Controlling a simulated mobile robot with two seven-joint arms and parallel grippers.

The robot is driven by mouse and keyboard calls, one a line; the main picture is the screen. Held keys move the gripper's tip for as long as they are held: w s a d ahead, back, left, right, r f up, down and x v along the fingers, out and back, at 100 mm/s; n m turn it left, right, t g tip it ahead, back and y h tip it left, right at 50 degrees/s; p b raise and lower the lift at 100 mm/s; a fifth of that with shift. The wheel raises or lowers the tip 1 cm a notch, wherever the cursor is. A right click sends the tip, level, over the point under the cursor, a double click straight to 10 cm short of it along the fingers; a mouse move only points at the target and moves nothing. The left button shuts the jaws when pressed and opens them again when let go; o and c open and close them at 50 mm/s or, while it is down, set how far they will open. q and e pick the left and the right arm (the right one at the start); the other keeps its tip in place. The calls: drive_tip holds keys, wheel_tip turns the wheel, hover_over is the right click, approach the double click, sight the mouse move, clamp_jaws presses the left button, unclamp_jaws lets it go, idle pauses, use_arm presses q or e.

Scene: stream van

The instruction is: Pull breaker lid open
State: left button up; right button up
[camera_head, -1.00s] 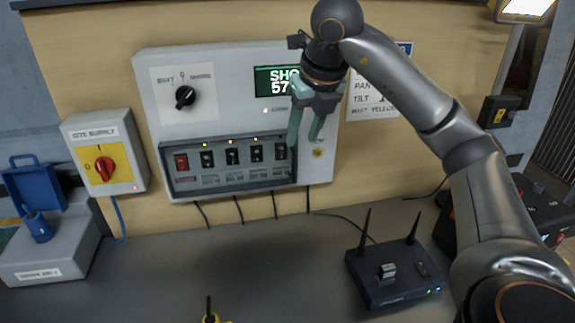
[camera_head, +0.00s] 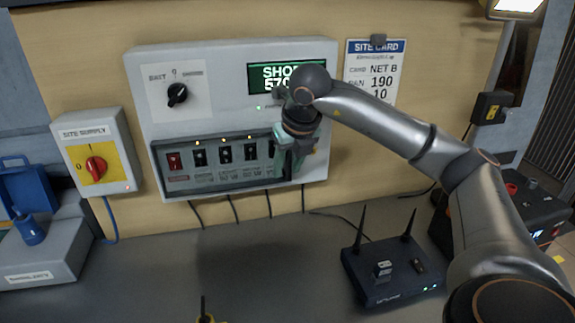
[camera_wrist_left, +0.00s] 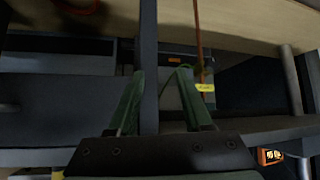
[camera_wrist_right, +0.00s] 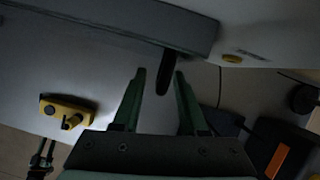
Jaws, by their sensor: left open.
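The breaker lid (camera_head: 222,187) is a clear, dark-framed cover across the lower part of the grey wall panel (camera_head: 225,75). It looks shut over a row of breaker switches, one red and several black. My right gripper (camera_head: 290,168) is at the right end of the lid and hides that end. In the right wrist view my right gripper (camera_wrist_right: 160,78) is open, its fingers on either side of a dark handle (camera_wrist_right: 167,62) sticking out from the grey frame. I cannot tell whether they touch it. My left gripper (camera_wrist_left: 160,72) is open and empty in the left wrist view, outside the head view.
A site supply box (camera_head: 97,155) with a red knob is left of the panel. A blue case (camera_head: 35,190) and grey box (camera_head: 45,255) stand at far left. A router (camera_head: 390,275) with two antennas is on the bench at right. The bench middle is mostly clear.

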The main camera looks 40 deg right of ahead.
clamp_jaws()
idle(1.3)
